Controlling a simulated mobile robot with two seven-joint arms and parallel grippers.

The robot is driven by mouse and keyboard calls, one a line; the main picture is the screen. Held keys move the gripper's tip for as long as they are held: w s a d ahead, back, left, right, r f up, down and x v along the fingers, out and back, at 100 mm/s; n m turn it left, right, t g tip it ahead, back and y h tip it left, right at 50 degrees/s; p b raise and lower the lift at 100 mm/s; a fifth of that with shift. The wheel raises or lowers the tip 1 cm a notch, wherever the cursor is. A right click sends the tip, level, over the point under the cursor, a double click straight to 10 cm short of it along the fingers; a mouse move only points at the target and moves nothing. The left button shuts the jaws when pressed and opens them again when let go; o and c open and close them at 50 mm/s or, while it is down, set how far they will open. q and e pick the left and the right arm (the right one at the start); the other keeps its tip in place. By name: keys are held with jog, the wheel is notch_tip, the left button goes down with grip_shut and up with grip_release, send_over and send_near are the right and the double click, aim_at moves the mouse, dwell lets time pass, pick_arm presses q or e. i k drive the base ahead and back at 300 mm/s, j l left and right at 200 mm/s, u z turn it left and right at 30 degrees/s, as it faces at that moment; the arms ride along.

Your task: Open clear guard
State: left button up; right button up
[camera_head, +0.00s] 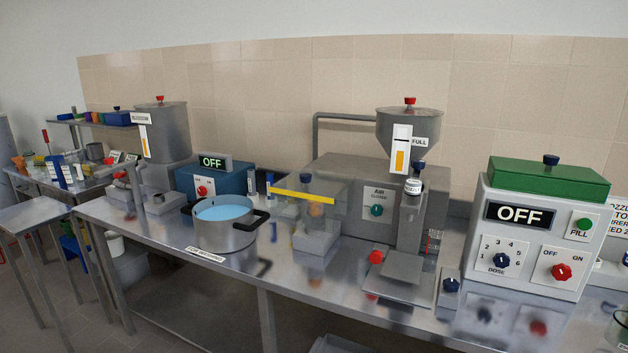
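A clear guard (338,204) with a yellow bar (303,196) along its upper front edge stands on the steel bench, in the middle of the head view. It appears to be down, around a small grey block (316,247) with a brownish piece and a dark blue knob inside. It sits in front of the grey machine (340,176) with the AIR dial. Its clear walls are faint, so its exact outline is hard to tell. Neither of my grippers shows in this view.
A pot of blue liquid (225,238) stands close to the left of the guard. A hopper marked FULL (408,125) and its nozzle stand to the right. A control box reading OFF (545,230) is at the far right. The bench's front edge is clear.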

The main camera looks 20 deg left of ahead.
aim_at(305, 178)
jog(key=j+z, duration=0.45)
jog(key=j, duration=1)
